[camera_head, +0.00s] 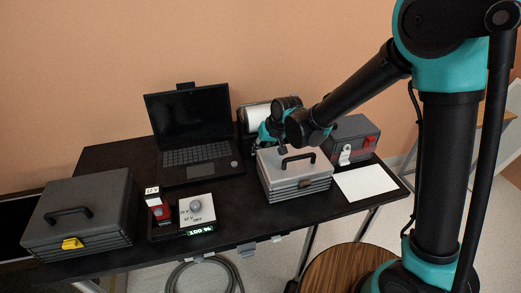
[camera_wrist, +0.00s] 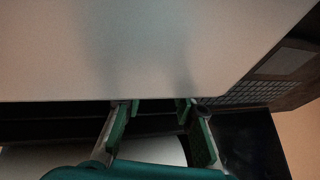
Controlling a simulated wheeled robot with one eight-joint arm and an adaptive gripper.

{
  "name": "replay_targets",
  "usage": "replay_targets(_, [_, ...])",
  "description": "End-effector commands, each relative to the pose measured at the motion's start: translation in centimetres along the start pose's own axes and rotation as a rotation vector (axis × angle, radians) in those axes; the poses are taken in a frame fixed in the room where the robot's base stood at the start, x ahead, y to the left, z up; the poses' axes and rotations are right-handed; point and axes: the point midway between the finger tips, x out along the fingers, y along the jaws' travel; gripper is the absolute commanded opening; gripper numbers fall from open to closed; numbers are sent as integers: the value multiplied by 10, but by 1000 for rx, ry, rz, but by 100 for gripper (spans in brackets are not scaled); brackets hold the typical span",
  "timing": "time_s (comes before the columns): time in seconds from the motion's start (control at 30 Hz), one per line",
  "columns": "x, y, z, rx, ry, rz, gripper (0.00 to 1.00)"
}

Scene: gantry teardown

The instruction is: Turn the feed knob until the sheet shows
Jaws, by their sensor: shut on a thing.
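The dark machine with a white roll (camera_head: 257,114) stands at the back of the table, right of the laptop, partly hidden behind my wrist. In the wrist view a pale rounded surface (camera_wrist: 70,160), likely the roll, lies low behind the fingers. My gripper (camera_wrist: 157,106) reaches down to this machine, its green fingers a little apart. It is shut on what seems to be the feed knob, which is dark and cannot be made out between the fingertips. No sheet is seen coming out of the machine.
A grey case (camera_head: 290,180) stands just in front of my wrist. A large pale surface (camera_wrist: 150,45) fills the upper wrist view.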

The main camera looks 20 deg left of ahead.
Motion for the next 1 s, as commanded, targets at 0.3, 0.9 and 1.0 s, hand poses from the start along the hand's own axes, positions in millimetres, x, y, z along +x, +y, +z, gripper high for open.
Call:
replay_targets(0.3, [0, 3, 0, 45, 1, -105, 0])
replay_targets(0.9, [0, 2, 0, 44, 0, -107, 49])
replay_targets(1.0, [0, 2, 0, 44, 0, -107, 49])
